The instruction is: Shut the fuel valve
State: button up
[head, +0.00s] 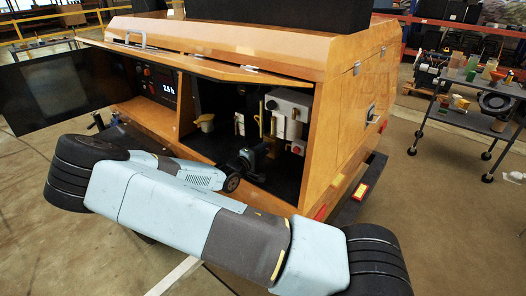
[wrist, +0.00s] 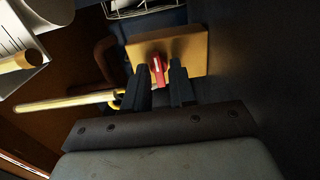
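In the wrist view, the fuel valve shows as a red lever (wrist: 157,70) on a tan block (wrist: 191,48) fixed in the dark compartment. My gripper (wrist: 158,80) is open. Its two dark fingers stand on either side of the lever's near end, with small gaps visible on both sides. I cannot tell how deep the fingertips reach along the lever. In the head view, my gripper (head: 258,156) is inside the open compartment of the orange light tower housing (head: 335,100). I cannot make out the red lever there.
A yellow rod (wrist: 65,101) runs close to the left finger in the wrist view. A dark wall (wrist: 265,90) lies to the right. In the head view, a grey box (head: 290,105) sits at the compartment's back, and an open door panel (head: 200,62) overhangs it.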

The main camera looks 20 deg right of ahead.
grip_shut()
jog(key=shift+f+n, duration=0.1)
jog(key=shift+n, duration=0.2)
jog(key=n, duration=0.3)
jog(key=shift+s+n, duration=0.1)
jog(key=shift+n, duration=0.2)
jog(key=n, duration=0.4)
jog(key=shift+n, duration=0.3)
jog(key=n, duration=0.8)
jog(key=shift+n, duration=0.5)
